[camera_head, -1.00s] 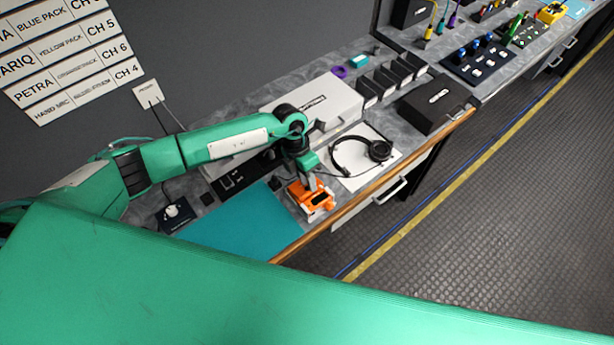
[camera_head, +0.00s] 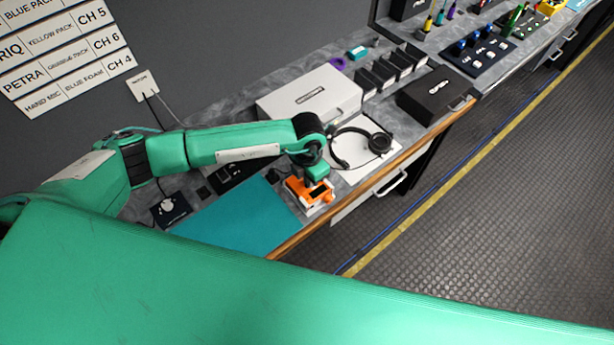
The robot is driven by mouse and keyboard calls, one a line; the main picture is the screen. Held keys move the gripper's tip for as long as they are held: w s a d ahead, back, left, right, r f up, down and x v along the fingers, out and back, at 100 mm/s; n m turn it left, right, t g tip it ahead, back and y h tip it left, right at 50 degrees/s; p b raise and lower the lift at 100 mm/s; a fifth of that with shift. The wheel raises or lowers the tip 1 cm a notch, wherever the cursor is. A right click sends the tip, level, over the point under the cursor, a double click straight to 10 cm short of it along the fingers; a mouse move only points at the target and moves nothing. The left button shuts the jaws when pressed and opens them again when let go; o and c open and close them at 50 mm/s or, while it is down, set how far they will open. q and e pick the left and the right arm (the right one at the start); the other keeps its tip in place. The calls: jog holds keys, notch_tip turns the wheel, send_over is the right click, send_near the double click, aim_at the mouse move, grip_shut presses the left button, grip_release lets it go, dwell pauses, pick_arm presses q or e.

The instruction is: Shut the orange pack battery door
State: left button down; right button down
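The orange pack (camera_head: 309,195) lies on the counter near its front edge, beside the right end of the teal mat (camera_head: 236,218). It shows orange with a dark patch on top and a pale edge. My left arm comes in from the left, and my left gripper (camera_head: 316,178) points down at the pack from above. Its wrist hides the pack's far side. The fingers are too small and covered to tell whether they are open or touching the pack. I cannot make out the battery door or its angle. My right gripper is out of view.
Headphones (camera_head: 388,143) lie on a white sheet right of the pack. A white box (camera_head: 300,97) stands behind, with black holders (camera_head: 388,70) and a black case (camera_head: 435,94) farther right. A small dark device (camera_head: 170,209) sits left of the mat. The counter's wooden edge (camera_head: 290,243) runs in front.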

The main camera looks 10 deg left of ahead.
pick_arm(q)
jog(key=shift+d+f, duration=0.1)
jog(key=shift+f, duration=0.1)
jog(key=c, duration=1.6)
grip_release()
notch_tip(320, 180, up, 14)
jog(key=b, duration=0.5)
jog(key=shift+s+d+f, duration=0.1)
jog(key=shift+s, duration=0.05)
